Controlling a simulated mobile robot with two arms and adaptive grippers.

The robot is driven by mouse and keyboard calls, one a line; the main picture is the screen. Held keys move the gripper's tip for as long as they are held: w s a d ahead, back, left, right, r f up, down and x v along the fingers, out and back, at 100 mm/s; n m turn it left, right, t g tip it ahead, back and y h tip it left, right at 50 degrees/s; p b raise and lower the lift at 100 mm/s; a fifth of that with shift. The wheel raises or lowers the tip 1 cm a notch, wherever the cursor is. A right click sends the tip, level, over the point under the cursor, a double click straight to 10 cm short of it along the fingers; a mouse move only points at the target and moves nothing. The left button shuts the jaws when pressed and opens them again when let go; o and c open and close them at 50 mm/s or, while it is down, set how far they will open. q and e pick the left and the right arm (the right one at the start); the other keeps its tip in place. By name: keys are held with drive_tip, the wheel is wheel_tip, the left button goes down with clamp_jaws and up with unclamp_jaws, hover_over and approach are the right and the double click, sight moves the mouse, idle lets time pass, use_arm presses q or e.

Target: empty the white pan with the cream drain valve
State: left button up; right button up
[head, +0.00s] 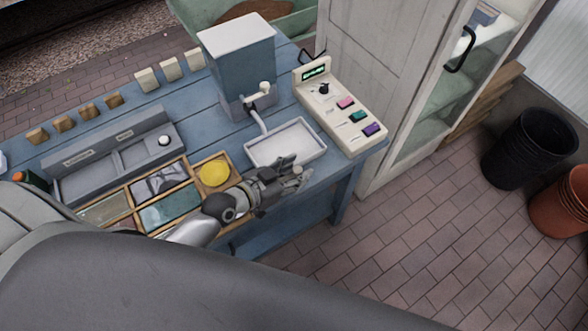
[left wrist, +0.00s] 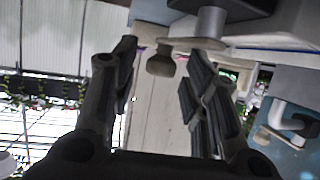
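The white pan (head: 284,143) is a shallow rectangular tray at the front right of the blue table, below the grey-blue dispenser's spout. Its inside looks pale and I see no clear contents. My left gripper (head: 293,174) is at the pan's front edge and hides part of its near right side. In the left wrist view its two fingers (left wrist: 162,72) are spread apart. My right gripper is out of view.
The dispenser (head: 238,65) with a cream knob (head: 265,87) stands behind the pan. A cream control box (head: 340,107) with coloured buttons is at its right. A wooden divided tray (head: 226,154) lies to the left, holding a yellow round thing (head: 214,174).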

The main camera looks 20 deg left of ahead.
use_arm(q)
clamp_jaws()
drive_tip(key=shift+r+p, duration=0.15)
drive_tip(key=shift+p, duration=0.3)
drive_tip(key=n+y+p, duration=0.1)
drive_tip(key=t+y+p, duration=0.1)
drive_tip(key=p, duration=0.1)
drive_tip(key=shift+w+a+r+n, duration=0.15)
drive_tip(key=shift+w+n, duration=0.1)
drive_tip(key=shift+n, duration=0.15)
drive_tip(key=shift+w+a+f+n+y+p, duration=0.1)
drive_tip(key=shift+f+n+y+p, duration=0.1)
drive_tip(key=shift+n+y+p, duration=0.4)
drive_tip(key=shift+c, duration=0.3)
unclamp_jaws()
drive_tip(key=shift+o, duration=0.6)
drive_tip(key=shift+f, duration=0.1)
